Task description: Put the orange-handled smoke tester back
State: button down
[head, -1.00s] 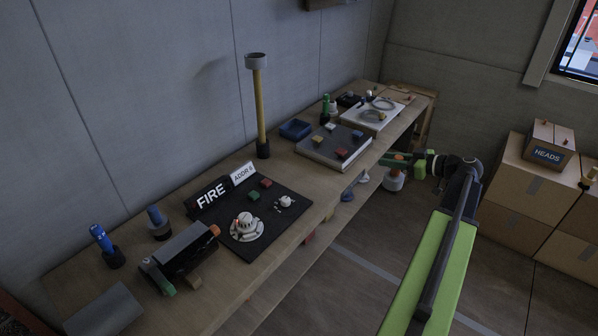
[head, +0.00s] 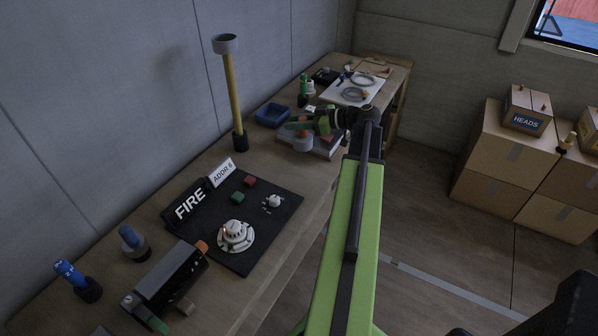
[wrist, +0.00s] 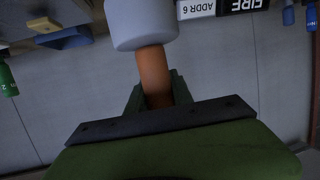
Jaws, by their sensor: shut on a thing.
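The smoke tester shows in the wrist view as an orange handle (wrist: 153,75) with a pale grey cup-shaped head (wrist: 140,22). My gripper (wrist: 155,98) is shut around the orange handle. In the head view my gripper (head: 303,124) holds the tester, its grey head (head: 303,142) lowest, in front of the grey box on the bench. The handle is mostly hidden there by the green jaws. I cannot tell whether the head touches the box behind it.
A yellow pole with a grey cup (head: 234,95) stands upright in a black base. A blue tray (head: 271,115) lies beyond it. A black mat (head: 262,238) bears a white detector (head: 235,235) and coloured blocks. Blue-topped tools (head: 133,240) stand at left. Cardboard boxes (head: 487,165) stand right.

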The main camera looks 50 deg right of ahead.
jog(key=s+d+m+t+h, duration=0.1)
jog(key=s+d+m+h, duration=0.15)
jog(key=s, duration=0.85)
jog(key=w+a+f+b, duration=0.1)
jog(key=w+f+b, duration=0.2)
jog(key=f+b, duration=0.1)
jog(key=w+a+f+b, duration=0.1)
jog(key=w+f+b, duration=0.3)
jog(key=w+a+f+b, duration=0.1)
jog(key=w+f+b, duration=0.2)
jog(key=f+b, duration=0.1)
jog(key=shift+w+a, duration=0.1)
jog(key=shift+w, duration=0.2)
jog(key=c, duration=1.1)
grip_release()
jog(key=shift+r, duration=0.15)
